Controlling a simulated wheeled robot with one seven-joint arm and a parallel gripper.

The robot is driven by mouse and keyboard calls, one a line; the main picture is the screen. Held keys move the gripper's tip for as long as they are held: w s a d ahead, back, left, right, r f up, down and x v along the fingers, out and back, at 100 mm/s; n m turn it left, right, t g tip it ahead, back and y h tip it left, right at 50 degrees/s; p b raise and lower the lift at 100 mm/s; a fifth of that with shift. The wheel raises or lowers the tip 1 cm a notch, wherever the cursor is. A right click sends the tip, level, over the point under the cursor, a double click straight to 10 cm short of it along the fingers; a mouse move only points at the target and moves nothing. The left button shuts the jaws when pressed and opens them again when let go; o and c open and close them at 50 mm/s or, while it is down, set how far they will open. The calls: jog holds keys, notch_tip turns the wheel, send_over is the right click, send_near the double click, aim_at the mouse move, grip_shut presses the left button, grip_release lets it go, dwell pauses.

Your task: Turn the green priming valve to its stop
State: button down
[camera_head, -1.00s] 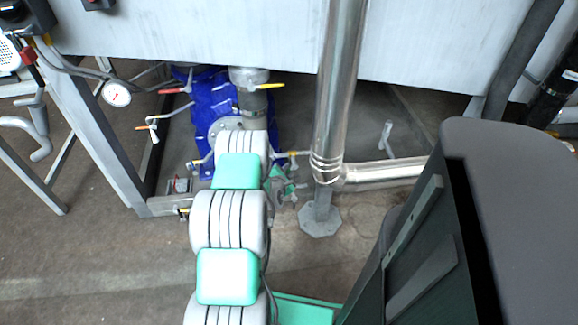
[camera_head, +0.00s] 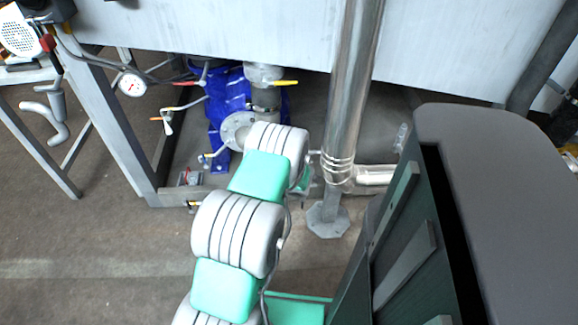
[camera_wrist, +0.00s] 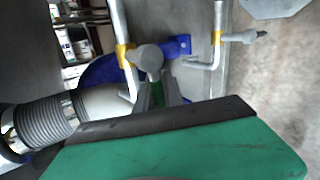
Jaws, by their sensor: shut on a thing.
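In the wrist view a narrow green piece, apparently the priming valve's handle (camera_wrist: 156,94), shows between the two grey fingers of my gripper (camera_wrist: 158,88). The fingers are shut on it. A round grey end (camera_wrist: 146,57) stands just beyond the fingertips, in front of a pipe with a yellow collar (camera_wrist: 123,56). The rest of the valve is hidden by the fingers and my green wrist. In the head view my arm covers the valve and my gripper; the blue pump (camera_head: 228,95) shows just behind the arm.
A shiny vertical pipe (camera_head: 352,90) stands right of my arm, with a foot plate (camera_head: 328,222) on the floor. A grey tank (camera_head: 200,25) overhangs the pump. A frame leg (camera_head: 112,135) and gauge (camera_head: 132,84) are left. In the wrist view a ribbed hose (camera_wrist: 45,122) lies left.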

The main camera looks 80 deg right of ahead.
dwell(0.3)
jog(key=c, duration=1.5)
grip_release()
jog(key=shift+o, duration=0.2)
jog(key=shift+r, duration=0.1)
jog(key=shift+w+d, duration=0.1)
